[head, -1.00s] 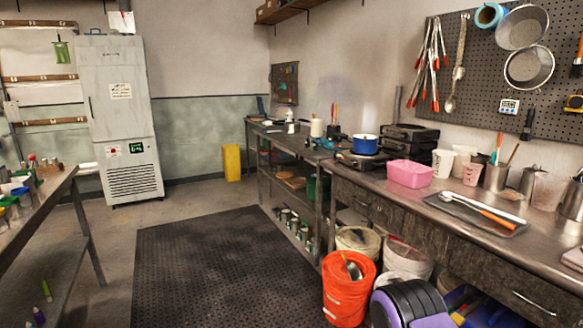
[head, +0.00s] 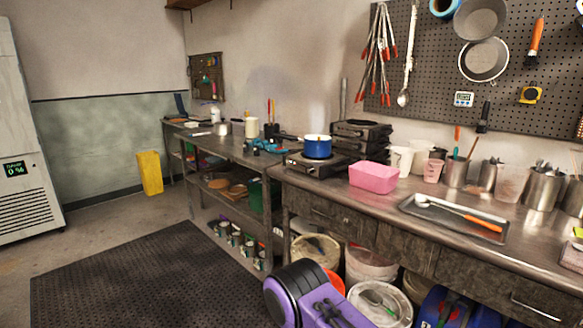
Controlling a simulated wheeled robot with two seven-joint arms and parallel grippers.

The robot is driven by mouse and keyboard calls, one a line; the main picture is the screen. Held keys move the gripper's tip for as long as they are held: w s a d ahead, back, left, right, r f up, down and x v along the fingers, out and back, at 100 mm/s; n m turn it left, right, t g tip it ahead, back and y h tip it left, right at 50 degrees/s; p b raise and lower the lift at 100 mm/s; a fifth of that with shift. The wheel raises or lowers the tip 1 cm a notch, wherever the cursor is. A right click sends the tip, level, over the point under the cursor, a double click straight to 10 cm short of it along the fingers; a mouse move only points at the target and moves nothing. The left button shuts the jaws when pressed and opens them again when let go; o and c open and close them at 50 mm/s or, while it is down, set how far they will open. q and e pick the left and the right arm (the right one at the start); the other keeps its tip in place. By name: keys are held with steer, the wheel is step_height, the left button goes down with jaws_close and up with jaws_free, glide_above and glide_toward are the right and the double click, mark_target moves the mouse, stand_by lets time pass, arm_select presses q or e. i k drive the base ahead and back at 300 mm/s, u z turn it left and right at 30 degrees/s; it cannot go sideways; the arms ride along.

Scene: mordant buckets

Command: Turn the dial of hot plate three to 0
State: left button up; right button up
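A dark hot plate (head: 312,168) stands on the steel bench at the centre, with a blue pot (head: 318,148) on it. More dark hot plates (head: 361,138) are stacked just behind and to its right, against the wall. I cannot read any number on them, so I cannot tell which is hot plate three. Their dials are too small to read a setting.
A pink tub (head: 373,178) and a metal tray (head: 455,217) with utensils are on the bench (head: 340,197) to the right. Buckets (head: 370,268) stand below. The floor mat (head: 150,285) at left is clear.

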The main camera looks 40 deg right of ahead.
mark_target(309, 170)
steer(key=z, duration=0.25)
steer(key=i, duration=0.95)
steer(key=z, duration=1.5)
steer(key=i, duration=0.85)
steer(key=z, duration=0.85)
